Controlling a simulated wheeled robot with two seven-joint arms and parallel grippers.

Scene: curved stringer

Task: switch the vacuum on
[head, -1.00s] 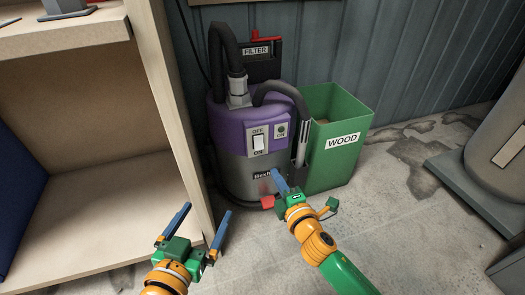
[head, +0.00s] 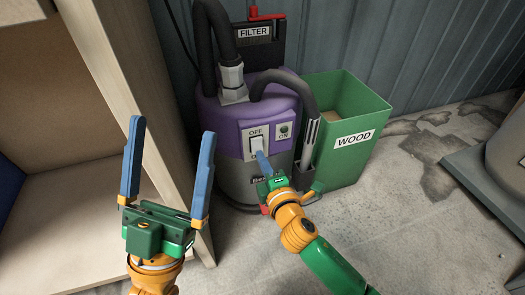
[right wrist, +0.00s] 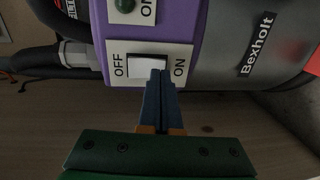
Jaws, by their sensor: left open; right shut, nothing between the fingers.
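The vacuum (head: 225,171) is a purple and grey canister against the wall. On its front is a plate with a white rocker switch (head: 255,144) marked OFF above and ON below; the switch also shows in the right wrist view (right wrist: 148,68). My right gripper (head: 259,155) is shut and empty, its blue fingertips at the lower, ON end of the switch and partly covering it. In the right wrist view the fingertips (right wrist: 157,74) overlap the ON side; I cannot tell whether they touch. My left gripper (head: 169,134) is open and empty, left of the vacuum.
A green indicator (head: 284,129) marked ON sits right of the switch. A green WOOD bin (head: 346,155) stands right of the vacuum. A wooden shelf unit (head: 105,100) stands close on the left. A black hose (head: 293,84) curves beside the switch panel. Floor at the front right is clear.

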